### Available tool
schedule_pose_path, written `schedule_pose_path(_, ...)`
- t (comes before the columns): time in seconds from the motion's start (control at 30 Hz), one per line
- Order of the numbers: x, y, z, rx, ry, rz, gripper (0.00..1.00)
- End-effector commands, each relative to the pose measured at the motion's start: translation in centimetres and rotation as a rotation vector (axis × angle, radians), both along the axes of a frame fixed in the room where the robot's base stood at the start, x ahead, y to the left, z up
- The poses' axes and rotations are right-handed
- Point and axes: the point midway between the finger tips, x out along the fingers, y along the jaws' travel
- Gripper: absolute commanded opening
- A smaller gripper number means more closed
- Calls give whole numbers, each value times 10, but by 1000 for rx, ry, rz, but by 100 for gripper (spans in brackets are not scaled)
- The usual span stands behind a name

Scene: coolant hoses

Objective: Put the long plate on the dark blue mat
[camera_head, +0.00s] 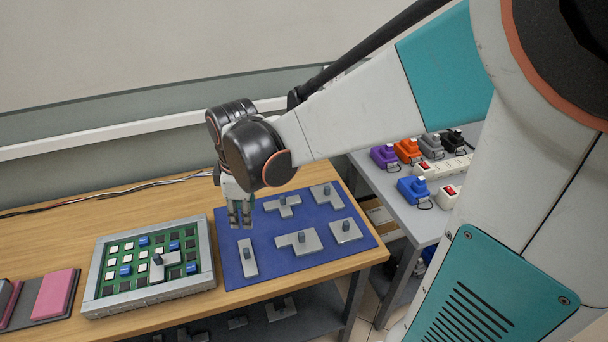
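The dark blue mat (287,263) lies on the right part of the wooden table. A long narrow grey plate (249,262) with a dark upright peg lies flat near its left edge. My gripper (240,222) points down above the mat's back left part, just behind and above that plate in the picture. Its two fingers show a small gap with nothing seen between them. The gripper looks apart from the plate's peg.
Several other grey pegged plates, such as an L-shaped one (308,242), lie on the mat. A green board in a grey frame (205,262) stands left, with white squares, blue pieces and a grey plate. Pink blocks (54,294) lie far left. A side table (395,191) holds coloured plugs.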

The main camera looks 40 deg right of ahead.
Motion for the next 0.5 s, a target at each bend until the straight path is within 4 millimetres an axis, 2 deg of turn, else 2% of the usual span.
schedule_pose_path(0.03,-15,1,10,10,-29,-55,34)
schedule_pose_path(0.2,-41,2,39,62,-139,-268,34)
schedule_pose_path(0.5,-88,3,70,209,-318,-627,34)
